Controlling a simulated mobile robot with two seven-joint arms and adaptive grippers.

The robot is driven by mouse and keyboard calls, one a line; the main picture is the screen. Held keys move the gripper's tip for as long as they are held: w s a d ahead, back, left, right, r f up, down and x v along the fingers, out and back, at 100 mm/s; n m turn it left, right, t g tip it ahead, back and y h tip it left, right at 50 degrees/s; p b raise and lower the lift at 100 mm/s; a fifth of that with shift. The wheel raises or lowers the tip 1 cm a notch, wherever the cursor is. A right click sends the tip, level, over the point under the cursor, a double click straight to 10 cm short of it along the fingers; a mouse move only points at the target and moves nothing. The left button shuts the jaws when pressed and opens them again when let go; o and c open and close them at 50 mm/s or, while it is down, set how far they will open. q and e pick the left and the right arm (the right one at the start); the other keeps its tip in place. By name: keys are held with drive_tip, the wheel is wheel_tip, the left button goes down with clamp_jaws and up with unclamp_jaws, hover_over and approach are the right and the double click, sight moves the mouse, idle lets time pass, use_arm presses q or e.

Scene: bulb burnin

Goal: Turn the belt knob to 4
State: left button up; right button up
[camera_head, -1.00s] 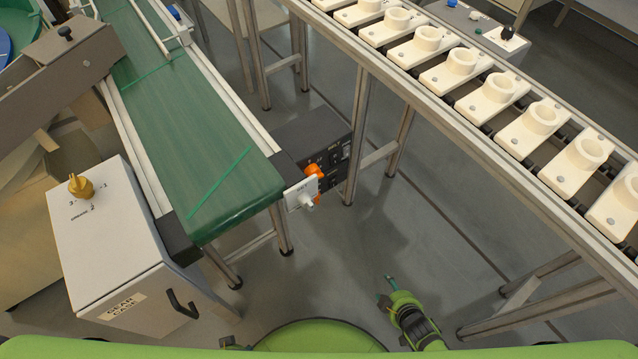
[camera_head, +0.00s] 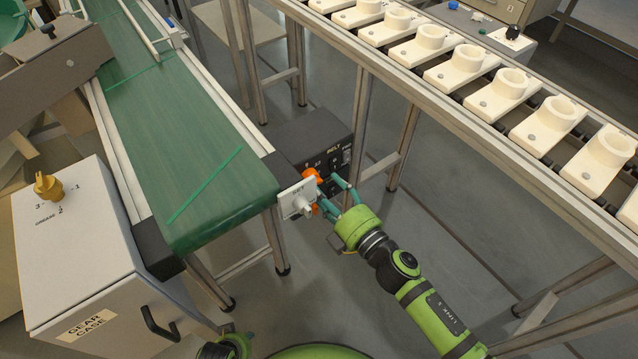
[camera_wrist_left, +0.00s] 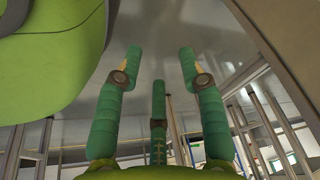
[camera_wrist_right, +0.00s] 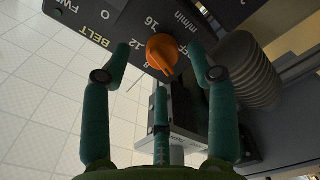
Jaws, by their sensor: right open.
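The belt knob (camera_head: 311,176) is orange and sits on the dark control box (camera_head: 290,138) marked BELT beside the conveyor's end. In the right wrist view the knob (camera_wrist_right: 162,53) shows close up, with 16, 12 and 8 printed around it; its exact setting I cannot tell. No 4 is visible there. My right gripper (camera_head: 332,194) is open, its fingers on either side of the knob in the right wrist view (camera_wrist_right: 160,60); I see no clear contact. My left gripper (camera_wrist_left: 160,62) is open and empty in the left wrist view.
A white SET plate (camera_head: 297,199) with a white knob stands close by the belt knob. The green conveyor (camera_head: 190,150) is at left, with the gear case (camera_head: 85,260) beside it. A rail of white holders (camera_head: 460,70) runs along the right, its legs near my right arm.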

drive_tip(key=shift+x, duration=1.3)
use_arm(q)
drive_tip(key=shift+s, duration=0.1)
use_arm(e)
drive_tip(key=c, duration=1.1)
drive_tip(key=shift+m, duration=0.3)
drive_tip(key=shift+m+p, duration=0.4)
drive_tip(key=shift+p, duration=0.1)
use_arm(q)
drive_tip(key=shift+w+a+f+t, duration=0.15)
drive_tip(key=shift+w+f+t, duration=0.05)
drive_tip(key=shift+w+t, duration=0.1)
use_arm(e)
drive_tip(key=shift+d+f+m, duration=0.1)
drive_tip(key=shift+f+m, duration=0.05)
drive_tip(key=shift+m, duration=0.25)
